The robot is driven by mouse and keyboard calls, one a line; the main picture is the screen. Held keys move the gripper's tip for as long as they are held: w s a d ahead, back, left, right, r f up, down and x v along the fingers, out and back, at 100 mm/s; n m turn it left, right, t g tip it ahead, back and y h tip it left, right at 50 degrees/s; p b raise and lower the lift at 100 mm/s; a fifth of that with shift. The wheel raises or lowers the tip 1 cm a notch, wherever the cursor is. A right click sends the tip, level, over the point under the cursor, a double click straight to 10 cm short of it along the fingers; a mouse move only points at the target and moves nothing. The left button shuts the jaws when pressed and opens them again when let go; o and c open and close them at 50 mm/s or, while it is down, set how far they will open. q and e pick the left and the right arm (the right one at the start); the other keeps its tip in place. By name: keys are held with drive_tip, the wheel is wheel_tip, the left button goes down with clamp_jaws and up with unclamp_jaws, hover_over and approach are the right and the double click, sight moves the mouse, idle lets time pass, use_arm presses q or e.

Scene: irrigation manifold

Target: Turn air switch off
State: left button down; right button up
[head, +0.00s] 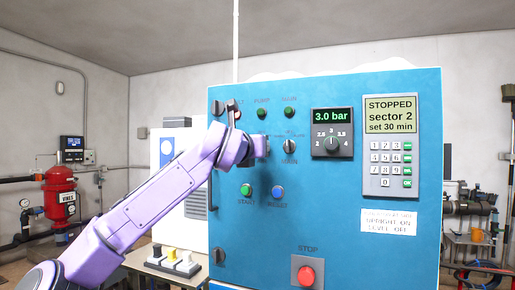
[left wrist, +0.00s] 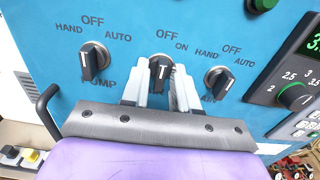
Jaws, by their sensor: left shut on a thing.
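The air switch looks like the middle black knob (left wrist: 161,66) in the left wrist view, with OFF above it and ON to its upper right. Its name label is hidden by my gripper. The knob's white pointer stands nearly upright, toward OFF. My left gripper (left wrist: 160,88) is shut on this knob, one pale finger on each side. In the head view my left gripper (head: 260,147) reaches the blue panel (head: 340,210), and the arm hides part of the switch row. My right gripper is not in view.
A PUMP knob (left wrist: 93,60) is left of the held knob and another HAND-OFF-AUTO knob (left wrist: 218,80) is close right. The pressure dial (head: 332,146), keypad (head: 390,148) and red STOP button (head: 306,274) are on the same panel. A handle (left wrist: 47,110) stands out at the left.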

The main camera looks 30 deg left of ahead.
use_arm(q)
drive_tip(key=c, duration=1.2)
unclamp_jaws()
drive_tip(key=b+v, duration=0.5)
drive_tip(key=v, duration=0.5)
drive_tip(key=shift+s, duration=0.3)
